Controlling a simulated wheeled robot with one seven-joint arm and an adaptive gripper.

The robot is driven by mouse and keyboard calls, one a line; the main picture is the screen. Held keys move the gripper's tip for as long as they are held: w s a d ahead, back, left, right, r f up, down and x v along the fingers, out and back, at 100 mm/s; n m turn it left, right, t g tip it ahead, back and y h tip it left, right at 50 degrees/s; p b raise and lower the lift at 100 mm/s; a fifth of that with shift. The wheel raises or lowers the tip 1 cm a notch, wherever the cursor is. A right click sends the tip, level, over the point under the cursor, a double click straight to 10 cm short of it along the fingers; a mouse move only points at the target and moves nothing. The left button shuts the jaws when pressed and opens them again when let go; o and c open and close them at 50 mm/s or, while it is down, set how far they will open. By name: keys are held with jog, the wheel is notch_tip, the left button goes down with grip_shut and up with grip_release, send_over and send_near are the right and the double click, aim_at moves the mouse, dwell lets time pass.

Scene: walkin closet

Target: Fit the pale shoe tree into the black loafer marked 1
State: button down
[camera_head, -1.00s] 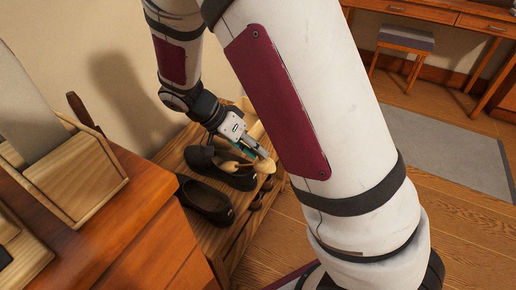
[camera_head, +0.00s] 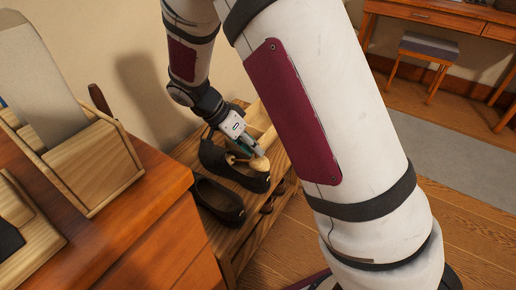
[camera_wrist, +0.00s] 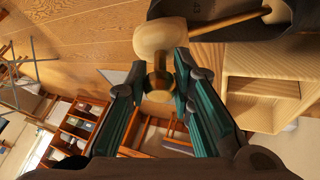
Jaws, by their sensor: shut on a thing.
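The pale shoe tree (camera_head: 260,164) is at the rear black loafer (camera_head: 254,184) on the wooden rack. Its front part lies over or inside the loafer's opening, and its rounded heel block is above the heel end. My gripper (camera_head: 256,151) is shut on the tree's knob. In the wrist view, my gripper's teal fingers (camera_wrist: 160,76) are on either side of the knob, below the pale heel block (camera_wrist: 160,38). The tree's rod (camera_wrist: 228,20) runs toward the dark loafer (camera_wrist: 302,14).
A second black loafer (camera_head: 218,200) stands beside the first, nearer the wooden dresser (camera_head: 120,225). A wooden box (camera_head: 88,170) is on the dresser. The wall is close behind my gripper. Open floor (camera_head: 285,250) lies right of the rack.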

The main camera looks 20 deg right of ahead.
aim_at(252, 159)
jog(key=shift+w+a+f+b, duration=0.2)
jog(key=shift+w+b, duration=0.05)
jog(key=shift+w, duration=0.1)
jog(key=shift+w+a+f+b, duration=0.15)
jog(key=shift+w+a+b, duration=0.1)
jog(key=shift+w, duration=0.1)
jog(key=f+t+b, duration=0.1)
jog(key=b, duration=0.1)
jog(key=shift+w+f+y+b, duration=0.1)
jog(key=shift+f+y+b, duration=0.1)
jog(key=shift+y+b, duration=0.2)
jog(key=b, duration=0.1)
jog(key=f+b, duration=0.1)
jog(key=b, duration=0.1)
jog(key=shift+s+d+f+t, duration=0.25)
jog(key=shift+s+d+t, duration=0.05)
jog(key=shift+t, duration=0.1)
jog(key=shift+s+d+f+m+t+y, duration=0.2)
jog(key=shift+s+f+t+y, duration=0.1)
jog(key=shift+f, duration=0.2)
jog(key=shift+s+d+f+m+t+y, duration=0.1)
jog(key=shift+s+f+m+t+y, duration=0.15)
jog(key=shift+f, duration=0.25)
jog(key=shift+w, duration=0.1)
